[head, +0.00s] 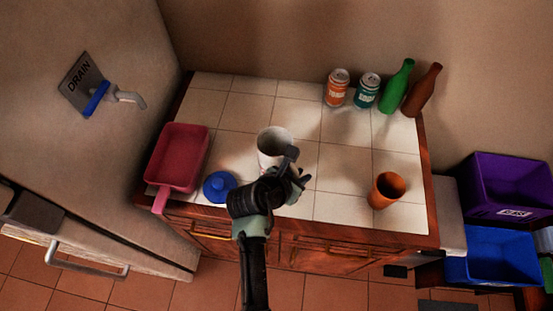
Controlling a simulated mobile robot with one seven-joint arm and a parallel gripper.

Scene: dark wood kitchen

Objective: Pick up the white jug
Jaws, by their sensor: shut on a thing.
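The white jug (271,141) stands near the middle of the tiled counter, with its open top showing. My gripper (297,168) is at the jug's near right side and is shut on it. My arm comes up from the bottom of the picture and hides the lower near part of the jug. The fingertips and the exact grip point are small and partly hidden. I cannot tell whether the jug's base touches the counter.
On the tiled counter (340,207), a pink tray (180,155) and blue lid-like object (219,186) lie left. An orange cup (386,190) stands right. Two cans (337,88) and green (397,87) and brown (422,90) bottles stand behind. Purple (507,187) and blue (490,256) bins are right.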

